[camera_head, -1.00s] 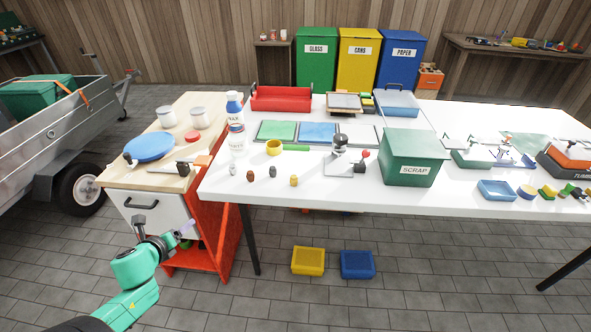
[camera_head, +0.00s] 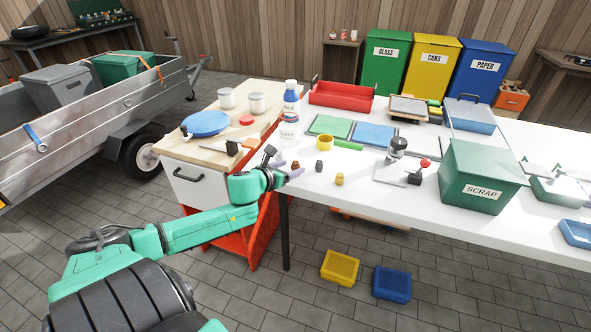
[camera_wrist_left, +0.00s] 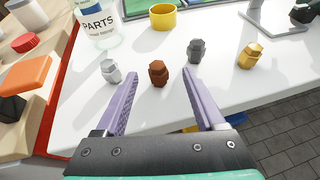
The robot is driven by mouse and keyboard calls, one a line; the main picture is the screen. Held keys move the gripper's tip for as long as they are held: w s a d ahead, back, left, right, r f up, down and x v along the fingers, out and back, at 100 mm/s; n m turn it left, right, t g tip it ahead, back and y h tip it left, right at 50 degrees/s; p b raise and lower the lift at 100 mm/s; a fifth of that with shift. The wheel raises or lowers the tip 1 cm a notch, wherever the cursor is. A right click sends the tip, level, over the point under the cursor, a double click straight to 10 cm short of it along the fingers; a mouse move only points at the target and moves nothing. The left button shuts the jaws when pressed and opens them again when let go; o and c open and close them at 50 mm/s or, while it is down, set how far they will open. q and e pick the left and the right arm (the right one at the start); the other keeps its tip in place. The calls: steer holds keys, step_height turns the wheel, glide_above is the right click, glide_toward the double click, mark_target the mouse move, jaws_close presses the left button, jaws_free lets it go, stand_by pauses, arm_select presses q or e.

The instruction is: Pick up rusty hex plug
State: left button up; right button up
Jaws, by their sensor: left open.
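The rusty hex plug (camera_wrist_left: 158,73) is a small reddish-brown piece standing on the white table near its left front edge. In the left wrist view it sits between the lines of my left gripper's two purple fingers, a little beyond the middle of them. In the head view the plug (camera_head: 295,165) shows just past the fingertips. My left gripper (camera_head: 285,165) is open and empty at the table's left front edge. It also shows in the left wrist view (camera_wrist_left: 185,95). My right gripper is not in view.
A silver plug (camera_wrist_left: 110,71) stands left of the rusty one; a dark grey plug (camera_wrist_left: 196,51) and a brass plug (camera_wrist_left: 250,56) stand to its right. A parts bottle (camera_wrist_left: 98,22) and a yellow ring (camera_wrist_left: 162,17) are behind. A green scrap bin (camera_head: 480,175) stands further right.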

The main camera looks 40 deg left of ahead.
mark_target(293, 166)
arm_select(q)
steer(key=x, duration=0.4)
steer(key=shift+w+a+f, duration=0.1)
steer(key=shift+a, duration=0.05)
jaws_close()
